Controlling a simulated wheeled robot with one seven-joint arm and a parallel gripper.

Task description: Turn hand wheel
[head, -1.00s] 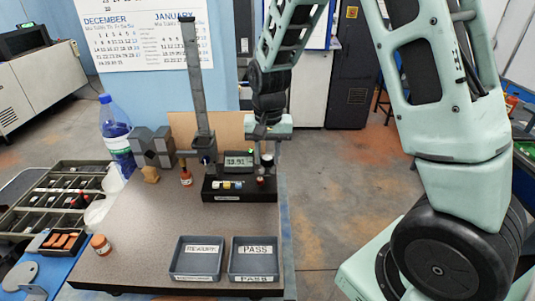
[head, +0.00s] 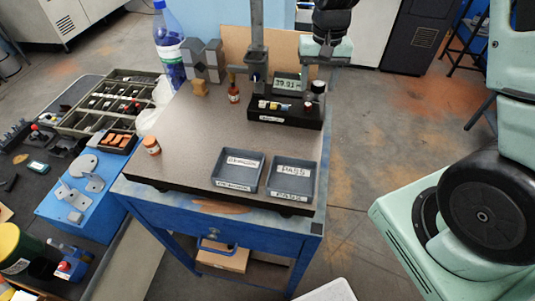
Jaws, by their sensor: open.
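A gauge stand with a black base (head: 290,118) and a grey upright column (head: 257,40) stands at the back of the granite plate. Its small digital display (head: 286,86) shows digits. A small dark round knob (head: 318,87) sits at the right end of the base with a red part below it; I cannot tell whether it is the hand wheel. My gripper (head: 317,68) is open and points down just above and around the knob's area. Contact between fingers and knob cannot be made out. The dark wrist and pale green gripper body hide what is behind them.
Two grey trays (head: 238,184), one labelled PASS (head: 293,172), sit at the plate's front. A small orange jar (head: 151,145), a brown bottle (head: 233,95), grey V-blocks (head: 203,60) and a water bottle (head: 170,45) stand leftward. The plate's middle (head: 205,125) is clear.

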